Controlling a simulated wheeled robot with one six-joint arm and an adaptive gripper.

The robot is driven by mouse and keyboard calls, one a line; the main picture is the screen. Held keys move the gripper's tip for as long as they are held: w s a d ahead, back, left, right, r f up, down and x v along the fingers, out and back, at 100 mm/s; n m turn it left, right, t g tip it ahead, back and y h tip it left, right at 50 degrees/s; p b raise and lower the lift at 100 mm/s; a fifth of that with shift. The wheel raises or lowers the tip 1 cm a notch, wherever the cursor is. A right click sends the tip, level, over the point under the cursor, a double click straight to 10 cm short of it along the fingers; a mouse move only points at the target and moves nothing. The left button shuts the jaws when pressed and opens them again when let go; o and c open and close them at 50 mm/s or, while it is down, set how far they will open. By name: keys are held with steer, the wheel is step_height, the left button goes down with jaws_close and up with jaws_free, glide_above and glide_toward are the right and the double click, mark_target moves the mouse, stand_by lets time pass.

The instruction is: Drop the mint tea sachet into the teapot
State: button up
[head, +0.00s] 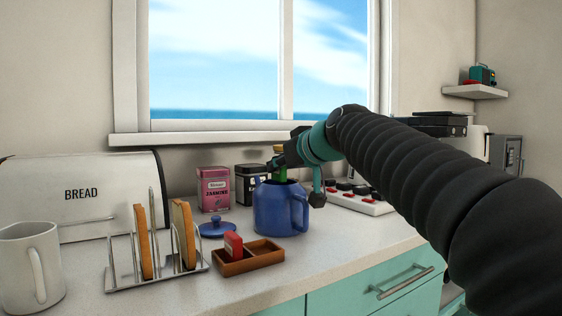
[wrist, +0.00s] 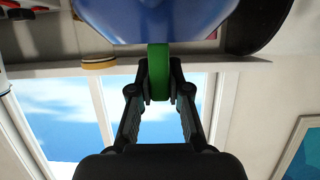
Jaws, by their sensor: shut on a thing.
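My gripper (head: 280,163) is shut on a green sachet (head: 281,174), directly above the blue teapot (head: 278,211). The sachet hangs upright at the teapot's open mouth. I cannot tell whether its lower end is inside the rim. In the wrist view, the gripper (wrist: 159,92) has the green sachet (wrist: 158,72) pinched between its fingertips, with the blue teapot (wrist: 105,22) just beyond. The teapot's blue lid (head: 219,228) lies on the counter to its left. No label on the sachet is readable.
A wooden tray (head: 262,262) holding a red sachet (head: 233,245) stands in front of the teapot. A pink jasmine tin (head: 213,190) and a black tin (head: 248,184) stand behind. A toast rack (head: 160,280), mug (head: 30,268) and bread bin (head: 85,185) fill the left. Counter right of the tray is clear.

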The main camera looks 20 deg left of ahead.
steer(key=shift+f+b, duration=0.65)
steer(key=shift+f, duration=0.45)
steer(key=o, duration=0.8)
steer(key=shift+c, duration=0.2)
step_height(320, 180, up, 7)
steer(key=p, duration=0.5)
steer(key=shift+d, duration=0.1)
